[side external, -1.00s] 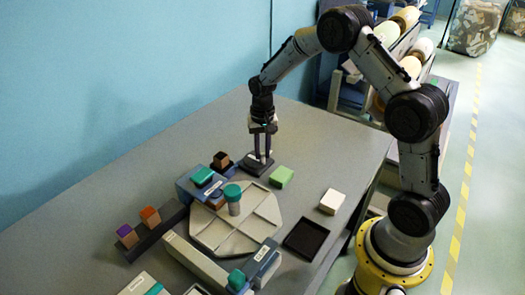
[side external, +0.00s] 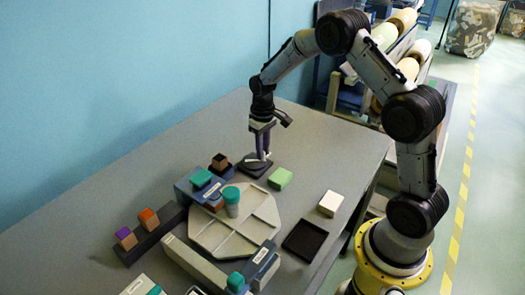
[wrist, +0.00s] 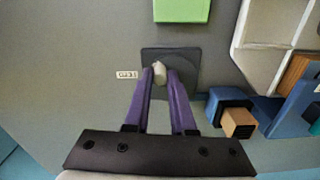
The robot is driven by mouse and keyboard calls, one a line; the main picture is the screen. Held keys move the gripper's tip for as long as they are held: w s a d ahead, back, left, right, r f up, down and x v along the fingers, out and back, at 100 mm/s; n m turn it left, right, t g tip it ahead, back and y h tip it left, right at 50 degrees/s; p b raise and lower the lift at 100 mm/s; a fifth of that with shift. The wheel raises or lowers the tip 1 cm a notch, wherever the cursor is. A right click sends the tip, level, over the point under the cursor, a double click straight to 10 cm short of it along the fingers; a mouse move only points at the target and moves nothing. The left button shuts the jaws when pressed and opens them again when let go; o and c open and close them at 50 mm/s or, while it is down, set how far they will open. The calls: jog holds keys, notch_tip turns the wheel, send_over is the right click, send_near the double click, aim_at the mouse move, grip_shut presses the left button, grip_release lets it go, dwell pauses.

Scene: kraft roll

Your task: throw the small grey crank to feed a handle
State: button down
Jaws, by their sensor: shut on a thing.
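The small grey crank (wrist: 160,70) stands on a dark square base (wrist: 190,58) in the wrist view, with its pale knob between my fingertips. In the side view the same dark base (side external: 254,170) sits on the table behind the round pale tray. My gripper (side external: 260,156) points down over it, and in the wrist view my purple fingers (wrist: 161,74) are shut on the crank's knob. The crank's arm is mostly hidden by the fingers. A pale round tray with dividers (side external: 215,232) carries a teal-topped cylinder (side external: 231,203) near its back edge.
A green block (side external: 280,179) lies close to the crank's right. A brown cube on a dark stand (side external: 219,162) is to its left. A white block (side external: 330,202) and a black shallow tray (side external: 305,240) lie to the right. The table behind is clear.

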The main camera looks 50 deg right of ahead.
jog(key=n, duration=0.3)
jog(key=w+n, duration=0.1)
jog(key=n, duration=0.1)
jog(key=shift+d+n, duration=0.3)
jog(key=shift+d, duration=0.1)
jog(key=n, duration=0.2)
jog(key=w+n, duration=0.1)
jog(key=n, duration=0.1)
jog(key=shift+w+d+n, duration=0.1)
jog(key=shift+n, duration=0.2)
jog(key=c, duration=0.8)
grip_release()
jog(key=shift+o, duration=0.2)
jog(key=shift+r, duration=0.15)
notch_tip(320, 180, up, 14)
jog(key=shift+f, duration=0.2)
